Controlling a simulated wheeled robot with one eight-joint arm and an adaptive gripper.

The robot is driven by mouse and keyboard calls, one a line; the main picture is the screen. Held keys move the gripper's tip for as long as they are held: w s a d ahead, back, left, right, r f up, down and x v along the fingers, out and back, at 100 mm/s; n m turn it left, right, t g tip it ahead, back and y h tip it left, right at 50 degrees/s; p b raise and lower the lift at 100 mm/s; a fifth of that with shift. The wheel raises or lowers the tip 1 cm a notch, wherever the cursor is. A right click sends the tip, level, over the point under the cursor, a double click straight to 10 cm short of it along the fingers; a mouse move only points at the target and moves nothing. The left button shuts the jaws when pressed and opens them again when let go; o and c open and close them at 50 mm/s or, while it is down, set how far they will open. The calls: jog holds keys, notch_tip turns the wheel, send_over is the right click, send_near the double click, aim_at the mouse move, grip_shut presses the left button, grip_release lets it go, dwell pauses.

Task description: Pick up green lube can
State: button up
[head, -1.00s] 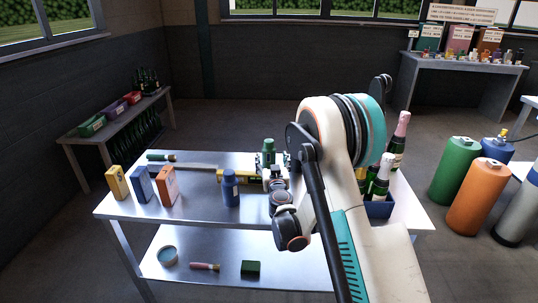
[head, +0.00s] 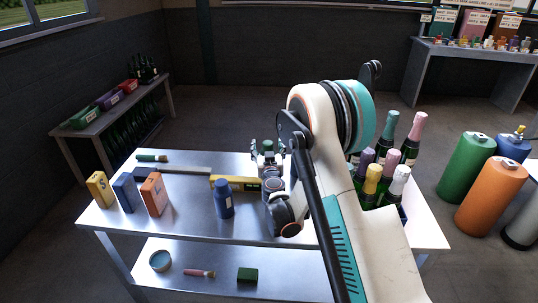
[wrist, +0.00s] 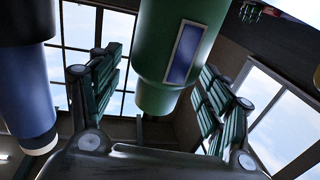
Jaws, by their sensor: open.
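The green lube can (head: 267,146) stands upright on the metal table, partly hidden behind my gripper (head: 267,158). In the wrist view the green can (wrist: 182,45) is large, with a blue label panel, and sits between my gripper's two dark green ribbed fingers (wrist: 160,70). The fingers are spread apart, with a visible gap on the right side. I cannot tell whether the left finger touches the can.
A blue can (head: 223,198) stands close to the left, also at the left of the wrist view (wrist: 25,95). A yellow level-like bar (head: 236,182) lies nearby. Several boxes (head: 125,191) stand left; foil-topped bottles (head: 380,170) stand right.

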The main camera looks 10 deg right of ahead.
jog(key=shift+s+r, duration=0.1)
jog(key=shift+s, duration=0.05)
grip_shut()
jog(key=shift+r, duration=0.1)
